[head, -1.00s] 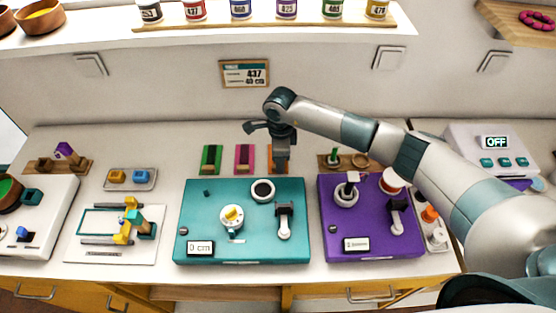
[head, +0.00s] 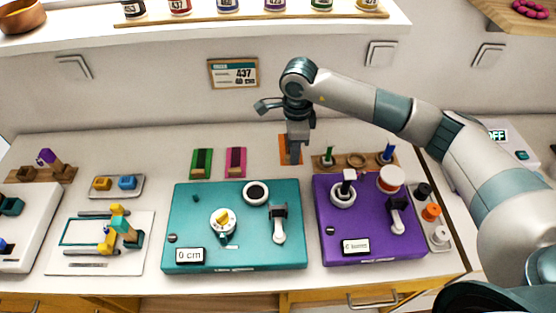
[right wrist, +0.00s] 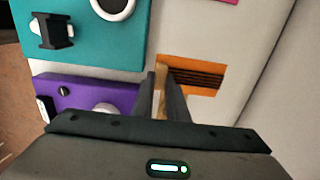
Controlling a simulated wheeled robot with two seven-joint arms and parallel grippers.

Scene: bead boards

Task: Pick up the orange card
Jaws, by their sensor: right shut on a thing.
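The orange card (head: 284,143) is at the back of the counter, right of the pink card, partly hidden behind my right gripper (head: 294,157). In the right wrist view, the orange card (right wrist: 205,91) has dark stripes. My right gripper (right wrist: 160,82) points down and is shut on a narrow tan piece at the card's edge, which looks like its raised grip. The card appears a little above the counter, though the exact height is hard to tell. My left gripper is not in view.
A green card (head: 201,164) and a pink card (head: 236,162) lie left of the orange one. A teal board (head: 190,215) and a purple board (head: 380,240) stand in front. A wooden peg rack (head: 343,163) is close on the right.

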